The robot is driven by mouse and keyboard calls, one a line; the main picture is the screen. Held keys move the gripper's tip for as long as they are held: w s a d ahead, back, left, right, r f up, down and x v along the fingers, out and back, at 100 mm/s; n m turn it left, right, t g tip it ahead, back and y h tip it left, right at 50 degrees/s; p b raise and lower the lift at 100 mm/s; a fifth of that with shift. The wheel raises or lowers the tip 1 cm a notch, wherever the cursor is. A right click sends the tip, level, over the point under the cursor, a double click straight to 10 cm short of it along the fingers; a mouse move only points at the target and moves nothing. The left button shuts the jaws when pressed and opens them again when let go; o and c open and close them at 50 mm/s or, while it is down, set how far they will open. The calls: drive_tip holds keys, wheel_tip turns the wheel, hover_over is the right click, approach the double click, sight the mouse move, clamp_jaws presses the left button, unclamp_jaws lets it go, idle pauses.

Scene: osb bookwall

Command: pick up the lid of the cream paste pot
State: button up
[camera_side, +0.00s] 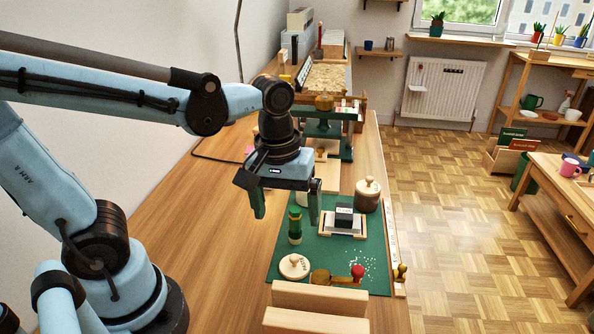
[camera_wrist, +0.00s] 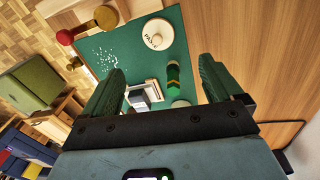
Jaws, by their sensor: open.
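The cream round lid (camera_side: 294,267) with a small knob and lettering like "PASTE" sits flat at the near left of the green mat. In the wrist view the lid (camera_wrist: 158,34) lies beyond the fingertips, slightly left of centre. I cannot tell whether a low pot is under it. A pale round thing (camera_side: 302,198) shows partly behind my gripper; I cannot tell whether it is a pot. My gripper (camera_side: 287,220) is open and empty, pointing down above the mat, higher than the lid and farther back. Its fingers also show in the wrist view (camera_wrist: 161,66).
A green banded cylinder (camera_side: 295,226) stands between the gripper and the lid. A brass tool with red knob (camera_side: 357,271) lies right of the lid. Wooden boards (camera_side: 320,298) stand in front. A dark block on a tray (camera_side: 344,217) and a lidded brown pot (camera_side: 368,194) are right.

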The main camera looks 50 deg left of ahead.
hover_over(293, 257)
drive_tip(key=shift+s+a+f, duration=0.1)
drive_tip(key=shift+s+f, duration=0.05)
drive_tip(key=shift+f, duration=1.55)
drive_tip(key=shift+s+a+f, duration=0.1)
drive_tip(key=shift+f, duration=1.6)
drive_tip(key=shift+w+d+f, duration=0.1)
drive_tip(key=shift+w+f, duration=0.05)
drive_tip(key=shift+f, duration=0.65)
drive_tip(key=shift+w+d+f, duration=0.1)
drive_tip(key=shift+w+f, duration=0.05)
drive_tip(key=shift+f, duration=1.65)
drive_tip(key=c, duration=1.1)
